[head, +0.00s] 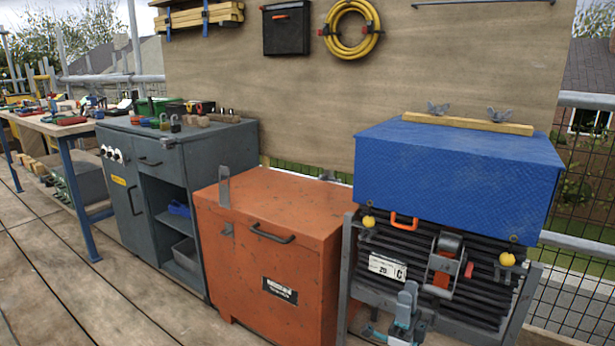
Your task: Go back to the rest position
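My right gripper (407,296) is low in the head view, in front of the dark slatted front below the blue box. It has grey fingers and teal parts, and its fingers overlap from this angle, so the gap between them cannot be told. I see nothing clearly held in it. My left gripper is not in view.
A blue-lidded box (455,172) stands at the right on a grey frame, with a wooden strip on top. An orange chest (265,245) stands left of it. A grey cabinet (150,190) and a tool-covered workbench (45,126) stand farther left. The plank floor (60,290) is clear at lower left.

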